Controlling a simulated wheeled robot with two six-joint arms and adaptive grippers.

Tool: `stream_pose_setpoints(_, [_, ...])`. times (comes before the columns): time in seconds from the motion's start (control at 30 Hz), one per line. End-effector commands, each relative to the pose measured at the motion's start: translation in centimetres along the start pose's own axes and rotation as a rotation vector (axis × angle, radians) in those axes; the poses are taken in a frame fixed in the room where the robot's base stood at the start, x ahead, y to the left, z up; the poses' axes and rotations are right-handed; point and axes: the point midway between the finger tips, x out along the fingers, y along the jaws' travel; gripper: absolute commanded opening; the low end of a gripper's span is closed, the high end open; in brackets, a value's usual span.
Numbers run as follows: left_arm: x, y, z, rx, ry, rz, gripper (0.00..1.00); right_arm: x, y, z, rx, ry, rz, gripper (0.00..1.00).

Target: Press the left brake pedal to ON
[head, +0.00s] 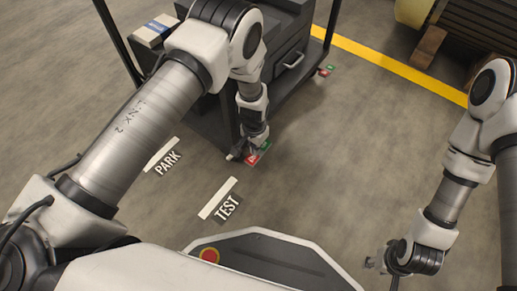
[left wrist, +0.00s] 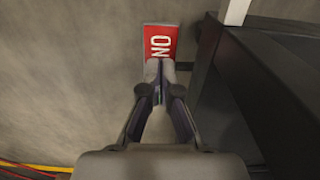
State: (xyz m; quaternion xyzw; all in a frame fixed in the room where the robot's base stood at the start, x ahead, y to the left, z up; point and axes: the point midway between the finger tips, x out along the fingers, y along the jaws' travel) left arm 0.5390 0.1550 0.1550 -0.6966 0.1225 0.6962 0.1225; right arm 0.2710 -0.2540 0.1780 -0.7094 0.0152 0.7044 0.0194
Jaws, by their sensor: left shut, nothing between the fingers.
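The near brake pedal (head: 265,146), with red and green parts, sits low at the cart's near corner in the head view. In the left wrist view its red plate (left wrist: 160,40) shows the letters "ON". My left gripper (head: 253,150) points down at this pedal. In the left wrist view its closed, empty fingertips (left wrist: 159,67) overlap the plate's edge nearest me; I cannot tell whether they touch it. A second red and green pedal (head: 326,70) is at the cart's far corner. My right gripper (head: 374,264) is far from both, at lower right; its finger opening is unclear.
The dark cart (head: 285,95) with upright posts stands right beside my left gripper. Floor labels "PARK" (head: 167,161) and "TEST" (head: 227,207) lie nearer me. A yellow line (head: 385,67) and a wooden pallet (head: 428,47) are beyond. Floor right of the cart is clear.

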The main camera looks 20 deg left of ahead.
Motion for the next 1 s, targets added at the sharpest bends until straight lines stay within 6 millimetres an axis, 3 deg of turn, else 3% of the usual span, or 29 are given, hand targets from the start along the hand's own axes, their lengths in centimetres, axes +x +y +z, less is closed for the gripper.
stream_pose_setpoints(0.03, [-1.1, 0.0, 0.0, 0.0, 0.0, 0.0, 0.0, -1.1, 0.0, 0.0, -0.001, -0.001, 0.0, 0.4])
stream_pose_setpoints(0.5, [-5.3, 0.0, 0.0, 0.0, -0.001, 0.0, 0.0, -5.4, -0.1, 0.2, -0.009, -0.007, -0.001, 0.4])
stream_pose_setpoints(1.0, [-5.2, 0.0, 0.0, 0.0, -0.001, 0.0, 0.0, -5.3, -0.1, 0.3, -0.01, -0.008, -0.001, 0.4])
